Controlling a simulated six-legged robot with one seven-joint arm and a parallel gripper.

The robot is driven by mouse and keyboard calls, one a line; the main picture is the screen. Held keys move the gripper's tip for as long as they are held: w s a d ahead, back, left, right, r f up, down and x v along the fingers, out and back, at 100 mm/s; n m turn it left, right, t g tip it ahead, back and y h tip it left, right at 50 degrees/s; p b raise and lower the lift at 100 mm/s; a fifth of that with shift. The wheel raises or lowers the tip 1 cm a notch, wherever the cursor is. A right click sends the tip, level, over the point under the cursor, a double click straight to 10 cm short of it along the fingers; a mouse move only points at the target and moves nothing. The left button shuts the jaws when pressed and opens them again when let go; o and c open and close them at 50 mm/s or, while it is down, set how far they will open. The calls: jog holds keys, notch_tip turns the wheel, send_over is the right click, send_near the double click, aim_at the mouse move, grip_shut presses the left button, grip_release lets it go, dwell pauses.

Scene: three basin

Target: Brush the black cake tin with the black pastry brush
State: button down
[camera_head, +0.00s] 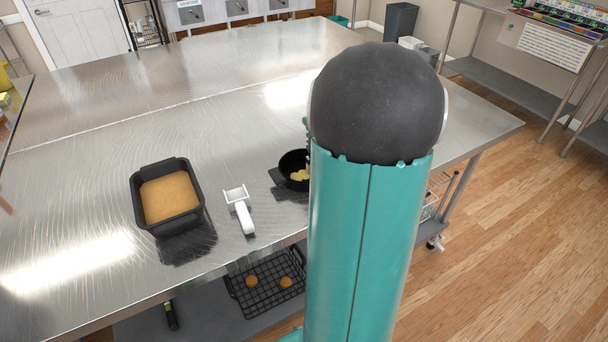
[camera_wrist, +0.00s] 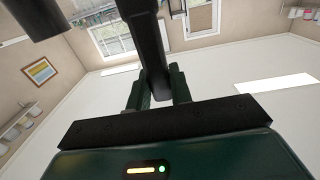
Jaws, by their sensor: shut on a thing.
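The black cake tin (camera_head: 195,184) stands upright on the steel table at the left in the head view, with a flat golden-brown filling inside. In the wrist view my gripper (camera_wrist: 157,88) is shut on a long black handle, the black pastry brush (camera_wrist: 148,45). The brush's far end is not clear there. In the head view my arm hides my gripper and most of the brush. A small black bowl (camera_head: 288,161) with yellow pieces in it sits beside my arm, right of the tin and partly covered by the arm.
A white tool with a thick handle (camera_head: 243,215) lies between the tin and the bowl. A black wire rack (camera_head: 262,300) with two round brown buns is on the lower shelf. The table behind the tin is clear. A dark shape at the wrist view's upper left is unclear.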

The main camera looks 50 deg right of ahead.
jog(key=shift+w+a, duration=0.3)
jog(key=shift+a, duration=0.6)
jog(key=shift+w+a, duration=0.3)
jog(key=shift+a, duration=0.6)
jog(key=a, duration=0.1)
jog(key=w+a, duration=0.1)
jog(key=shift+a, duration=0.35)
jog(key=shift+s+d, duration=0.25)
jog(key=shift+d, duration=0.45)
jog(key=shift+s+d, duration=0.25)
jog(key=shift+d, duration=0.5)
jog(key=shift+s+d, duration=0.25)
jog(key=shift+d, duration=0.55)
